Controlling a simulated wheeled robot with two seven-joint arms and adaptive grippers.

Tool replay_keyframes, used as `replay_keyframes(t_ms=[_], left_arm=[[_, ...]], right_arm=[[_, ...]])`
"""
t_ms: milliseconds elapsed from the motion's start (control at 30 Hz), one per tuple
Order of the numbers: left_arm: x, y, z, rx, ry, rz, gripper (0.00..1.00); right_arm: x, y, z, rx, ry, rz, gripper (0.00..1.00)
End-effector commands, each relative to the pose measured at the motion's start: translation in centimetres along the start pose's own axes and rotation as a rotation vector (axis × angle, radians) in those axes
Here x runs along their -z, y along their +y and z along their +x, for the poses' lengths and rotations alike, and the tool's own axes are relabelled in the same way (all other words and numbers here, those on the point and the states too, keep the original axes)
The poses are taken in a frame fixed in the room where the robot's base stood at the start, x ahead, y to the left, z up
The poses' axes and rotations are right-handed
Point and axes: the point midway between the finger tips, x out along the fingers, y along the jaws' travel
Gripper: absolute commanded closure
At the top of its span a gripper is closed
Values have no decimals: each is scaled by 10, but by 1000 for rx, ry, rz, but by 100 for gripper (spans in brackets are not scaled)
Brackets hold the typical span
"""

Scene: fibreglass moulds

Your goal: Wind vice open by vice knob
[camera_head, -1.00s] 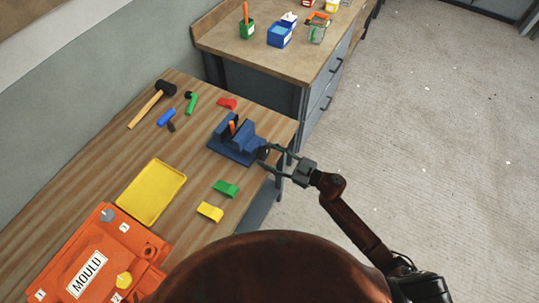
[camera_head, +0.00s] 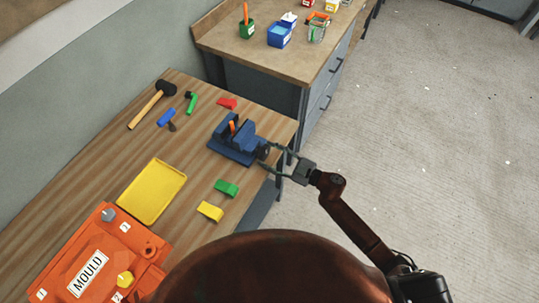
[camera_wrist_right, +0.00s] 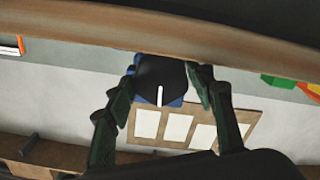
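The blue vice (camera_head: 234,142) is on the wooden bench near its right edge, with an orange piece (camera_head: 232,127) standing between its jaws. Its dark vice knob (camera_head: 263,152) faces right, over the bench edge. My right gripper (camera_head: 267,155) reaches in from the right, one finger on each side of the knob. In the right wrist view the dark knob (camera_wrist_right: 160,75), with a white mark, lies between the two green fingers (camera_wrist_right: 163,80). The fingers look spread, with narrow gaps beside the knob; contact is hard to judge. My left gripper is not in view.
On the bench are a yellow tray (camera_head: 152,191), an orange mould (camera_head: 100,258), a hammer (camera_head: 152,103), a green block (camera_head: 227,188), a yellow block (camera_head: 210,211) and a red piece (camera_head: 227,103). A second bench (camera_head: 275,60) with containers stands behind. The floor at right is clear.

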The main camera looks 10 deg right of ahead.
Motion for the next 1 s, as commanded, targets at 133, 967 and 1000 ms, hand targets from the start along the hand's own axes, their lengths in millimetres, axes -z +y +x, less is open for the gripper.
replay_keyframes(t_ms=[133,967,1000], left_arm=[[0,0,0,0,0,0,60],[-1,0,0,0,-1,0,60],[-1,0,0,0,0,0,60]], right_arm=[[0,0,0,0,0,0,39],[-1,-1,-81,0,-4,1,34],[-1,-1,-88,1,-3,1,34]])
